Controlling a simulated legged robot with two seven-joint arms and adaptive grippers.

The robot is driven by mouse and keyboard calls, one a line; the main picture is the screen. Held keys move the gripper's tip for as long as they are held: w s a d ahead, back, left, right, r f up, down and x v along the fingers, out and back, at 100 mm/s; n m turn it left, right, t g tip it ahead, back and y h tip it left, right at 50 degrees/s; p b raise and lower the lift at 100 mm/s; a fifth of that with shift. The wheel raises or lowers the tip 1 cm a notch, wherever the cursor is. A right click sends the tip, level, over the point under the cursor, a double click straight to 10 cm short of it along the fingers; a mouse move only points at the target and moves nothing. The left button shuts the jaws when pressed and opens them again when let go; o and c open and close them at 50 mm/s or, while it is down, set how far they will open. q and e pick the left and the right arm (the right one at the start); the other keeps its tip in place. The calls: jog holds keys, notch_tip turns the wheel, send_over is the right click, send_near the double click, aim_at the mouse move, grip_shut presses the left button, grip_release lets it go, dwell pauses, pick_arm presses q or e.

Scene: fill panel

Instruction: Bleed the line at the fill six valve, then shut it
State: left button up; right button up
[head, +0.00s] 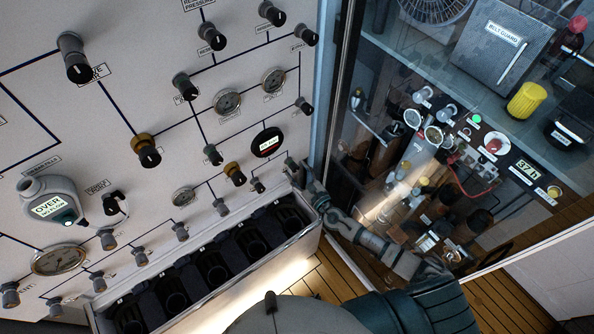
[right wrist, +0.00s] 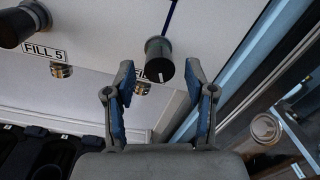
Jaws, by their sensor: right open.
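The fill six valve (right wrist: 159,58) is a dark round knob with a white mark pointing down in the right wrist view. Its label behind is mostly covered. In the head view it is small and partly hidden near the panel's right edge. My right gripper (head: 298,174) reaches up to it from the lower right. In the right wrist view the gripper (right wrist: 160,72) is open, one blue-padded finger on each side of the knob. Gaps show on both sides, so it is not gripped. A brass outlet (right wrist: 146,77) shows partly behind the left finger. My left gripper is out of view.
The fill five knob (right wrist: 24,22) and its label (right wrist: 45,53) are to the left. A trough (head: 210,262) of dark compartments runs below the valves. A glass-fronted cabinet (head: 400,150) with a blue-grey frame stands close on the right.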

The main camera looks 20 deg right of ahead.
jog(key=v, duration=1.1)
jog(key=shift+s, duration=0.15)
jog(key=shift+d+f, duration=0.1)
jog(key=shift+f, duration=0.05)
